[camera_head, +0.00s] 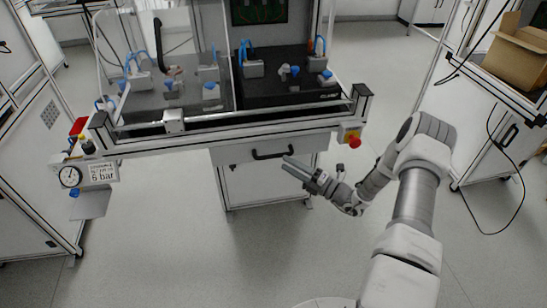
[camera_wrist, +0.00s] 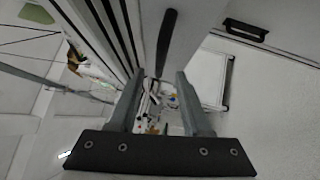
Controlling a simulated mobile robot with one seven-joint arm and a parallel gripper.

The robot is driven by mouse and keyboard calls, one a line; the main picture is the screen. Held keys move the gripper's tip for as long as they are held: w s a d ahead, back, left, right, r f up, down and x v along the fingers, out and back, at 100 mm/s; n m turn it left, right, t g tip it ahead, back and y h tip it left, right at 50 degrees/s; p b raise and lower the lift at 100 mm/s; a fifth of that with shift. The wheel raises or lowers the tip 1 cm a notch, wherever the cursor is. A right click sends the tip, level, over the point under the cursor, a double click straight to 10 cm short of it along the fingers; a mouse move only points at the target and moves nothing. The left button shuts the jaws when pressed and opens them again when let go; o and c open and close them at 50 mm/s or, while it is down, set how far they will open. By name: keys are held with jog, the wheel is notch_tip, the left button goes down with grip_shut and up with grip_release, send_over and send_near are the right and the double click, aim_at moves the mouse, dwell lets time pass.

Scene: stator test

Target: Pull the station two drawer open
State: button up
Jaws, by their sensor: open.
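The drawer front (camera_head: 235,154) is a white panel under the workbench's front edge in the head view. It looks closed, though its depth is hard to judge. Its black bar handle (camera_head: 268,156) shows on the panel. My gripper (camera_head: 287,163) is by the right end of this handle. In the wrist view my gripper (camera_wrist: 160,74) is open, with nothing held between its fingers. A dark bar handle (camera_wrist: 167,42) lies ahead of the fingertips, in line with the gap between them. It appears apart from the fingers.
The workbench (camera_head: 150,146) carries blue-and-grey parts and a black mat. A pressure gauge (camera_head: 70,176) hangs at its left corner, a red emergency button (camera_head: 354,142) at its right. Another black handle (camera_wrist: 245,30) shows in the wrist view. Floor in front is clear.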

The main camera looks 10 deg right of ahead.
aim_at(274, 156)
jog(key=x, duration=0.6)
jog(key=shift+w+a+b, duration=0.15)
jog(key=shift+w+b, duration=0.05)
jog(key=shift+b, duration=0.1)
grip_shut()
dwell(1.1)
